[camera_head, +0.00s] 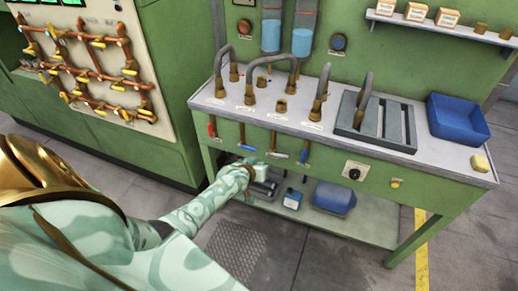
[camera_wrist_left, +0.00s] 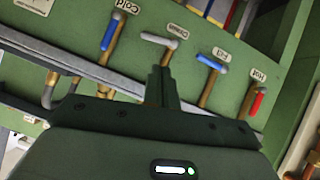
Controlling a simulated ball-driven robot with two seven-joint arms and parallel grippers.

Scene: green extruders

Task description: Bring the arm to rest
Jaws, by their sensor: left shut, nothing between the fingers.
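My left arm (camera_head: 195,210), pale green with a patterned surface, reaches in from the left to the front of the green workbench. In the left wrist view my left gripper (camera_wrist_left: 163,82) is shut and empty, with its dark fingers together. The fingertips overlap the brass pipe of the white-handled valve (camera_wrist_left: 160,40) in the picture; I cannot tell whether they touch. In the head view the fingers are not clearly visible. My right gripper is in neither view.
A red-handled valve (camera_wrist_left: 258,102) and blue-handled valves (camera_wrist_left: 109,34) (camera_wrist_left: 209,62) line the green workbench (camera_head: 410,190) front. A blue tray (camera_head: 458,118) sits on top. The lower shelf holds a blue bin (camera_head: 333,198). A pipe panel (camera_head: 85,70) stands at left. Floor (camera_head: 330,270) shows in front.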

